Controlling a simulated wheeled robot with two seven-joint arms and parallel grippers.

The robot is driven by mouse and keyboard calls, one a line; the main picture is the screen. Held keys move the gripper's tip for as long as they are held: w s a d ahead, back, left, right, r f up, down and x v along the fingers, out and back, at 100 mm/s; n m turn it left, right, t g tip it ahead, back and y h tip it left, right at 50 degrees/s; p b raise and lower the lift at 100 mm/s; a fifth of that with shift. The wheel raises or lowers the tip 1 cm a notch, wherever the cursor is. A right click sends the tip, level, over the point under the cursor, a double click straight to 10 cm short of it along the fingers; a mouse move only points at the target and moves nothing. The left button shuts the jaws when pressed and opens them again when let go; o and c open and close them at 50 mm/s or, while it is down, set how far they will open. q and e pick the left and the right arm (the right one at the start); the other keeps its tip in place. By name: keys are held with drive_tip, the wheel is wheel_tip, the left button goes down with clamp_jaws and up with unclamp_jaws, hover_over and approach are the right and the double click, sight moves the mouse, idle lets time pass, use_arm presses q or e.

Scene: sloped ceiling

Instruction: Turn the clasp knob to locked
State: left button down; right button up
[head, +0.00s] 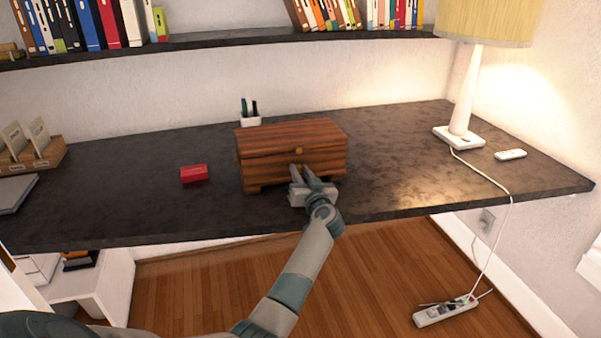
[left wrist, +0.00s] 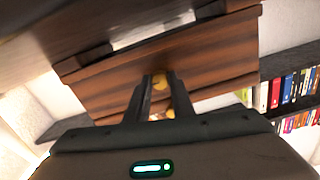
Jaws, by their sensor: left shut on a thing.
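A brown striped wooden box (head: 270,168) with its lid closed stands on the dark desk. A small gold clasp piece (head: 299,150) shows at the lid seam on its front. My left gripper (head: 303,171) is at the front face just below that piece and hides the front there. In the left wrist view the box (left wrist: 205,58) appears upside down. The fingertips (left wrist: 158,78) are closed around a gold knob (left wrist: 160,82), mostly hidden between them. Another gold part (left wrist: 170,112) shows farther down, beside a finger. The knob's locked or unlocked position cannot be told. My right gripper is out of view.
A red box (head: 194,174) lies left of the wooden box on the desk (head: 400,150). A pen holder (head: 250,121) stands behind it. A lamp (head: 459,132) and a remote (head: 510,154) are at the right.

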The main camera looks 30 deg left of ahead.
use_arm(q)
drive_tip(key=shift+n+p, duration=0.4)
drive_tip(key=shift+p, duration=0.2)
drive_tip(key=n+p, duration=0.3)
drive_tip(key=p, duration=0.1)
drive_tip(key=shift+n, duration=0.4)
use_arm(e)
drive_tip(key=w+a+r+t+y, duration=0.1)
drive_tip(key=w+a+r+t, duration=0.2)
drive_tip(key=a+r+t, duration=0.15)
use_arm(q)
drive_tip(key=n+p, duration=0.2)
drive_tip(key=n, duration=0.3)
drive_tip(key=shift+f, duration=0.1)
drive_tip(key=shift+n, duration=0.5)
drive_tip(key=shift+s+n, duration=0.1)
drive_tip(key=shift+n, duration=0.8)
drive_tip(key=n, duration=0.3)
drive_tip(key=shift+f, duration=0.1)
drive_tip(key=shift+n, duration=1.3)
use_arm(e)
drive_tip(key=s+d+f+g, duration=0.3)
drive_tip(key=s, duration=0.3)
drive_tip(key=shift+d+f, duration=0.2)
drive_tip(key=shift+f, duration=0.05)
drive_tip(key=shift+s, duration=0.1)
